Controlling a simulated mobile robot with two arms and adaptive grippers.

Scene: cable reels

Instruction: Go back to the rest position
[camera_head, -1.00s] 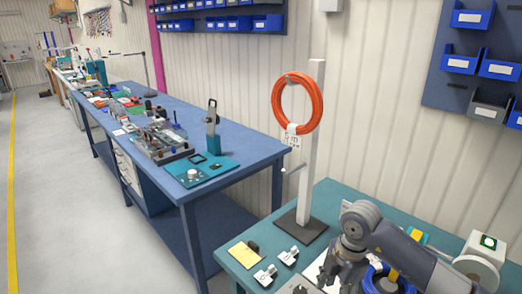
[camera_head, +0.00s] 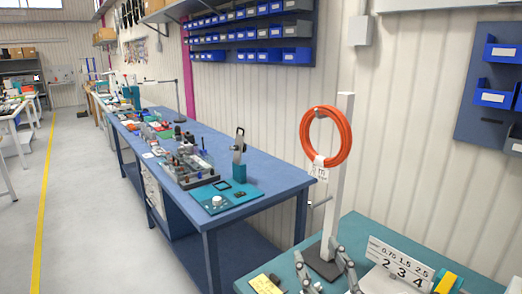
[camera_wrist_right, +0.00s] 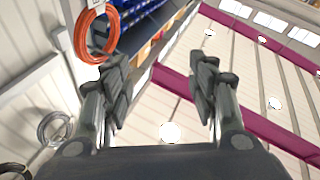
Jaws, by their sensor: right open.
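My right gripper (camera_head: 325,268) shows at the bottom of the head view, its fingers spread on either side of the foot of a white post. In the right wrist view my right gripper (camera_wrist_right: 160,85) is open, with nothing between its fingers. The wrist camera faces up toward the wall and ceiling. My left gripper is not in view.
An orange cable coil (camera_head: 346,137) hangs on the white post (camera_head: 338,195) at the teal table (camera_head: 368,232). A white sign with numbers (camera_head: 398,264) stands on the table. A blue workbench (camera_head: 262,178) is on the left, with open floor (camera_head: 95,210) beyond.

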